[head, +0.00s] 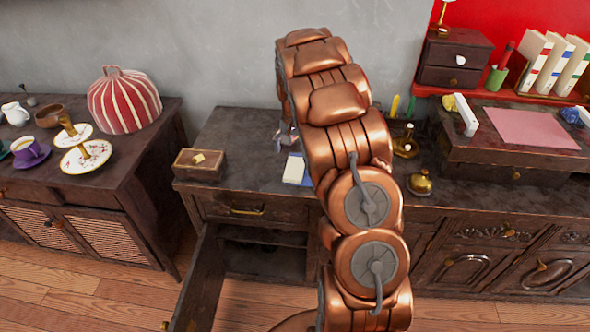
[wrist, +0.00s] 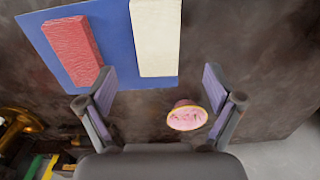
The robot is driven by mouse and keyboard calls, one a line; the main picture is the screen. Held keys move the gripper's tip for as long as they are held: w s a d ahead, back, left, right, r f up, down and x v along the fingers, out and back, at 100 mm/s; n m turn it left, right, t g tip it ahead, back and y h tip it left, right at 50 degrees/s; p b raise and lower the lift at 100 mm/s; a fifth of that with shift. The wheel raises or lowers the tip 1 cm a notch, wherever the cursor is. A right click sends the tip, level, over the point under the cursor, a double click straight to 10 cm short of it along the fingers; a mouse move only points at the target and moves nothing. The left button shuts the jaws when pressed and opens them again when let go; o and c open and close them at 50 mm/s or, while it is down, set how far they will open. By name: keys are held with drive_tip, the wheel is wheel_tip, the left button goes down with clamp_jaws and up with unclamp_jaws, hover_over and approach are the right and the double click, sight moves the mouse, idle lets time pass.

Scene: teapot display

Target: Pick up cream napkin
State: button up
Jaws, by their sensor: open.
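The cream napkin (wrist: 155,38) is a flat folded rectangle lying on a blue mat (wrist: 113,66) at the top of the wrist view. In the head view, a cream patch on blue (head: 294,168) lies on the dark cabinet top, left of my arm. My gripper (wrist: 160,84) is open and empty. In the wrist picture, its fingertips lie on either side of the napkin's near end, and neither visibly touches it. In the head view, the gripper is mostly hidden behind my arm.
A red folded piece (wrist: 72,50) lies left of the napkin on the mat. A small pink cup with a gold rim (wrist: 187,116) shows between the fingers, nearer the right one. A wooden box (head: 200,165) stands on the cabinet top (head: 240,130). An open drawer or door (head: 197,285) sticks out below.

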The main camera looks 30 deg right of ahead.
sight(295, 167)
drive_tip(key=shift+s+d+f+p, duration=0.1)
drive_tip(key=shift+f+p, duration=0.5)
drive_tip(key=shift+f, duration=2.45)
drive_tip(key=shift+c, duration=0.3)
drive_tip(key=c, duration=1.2)
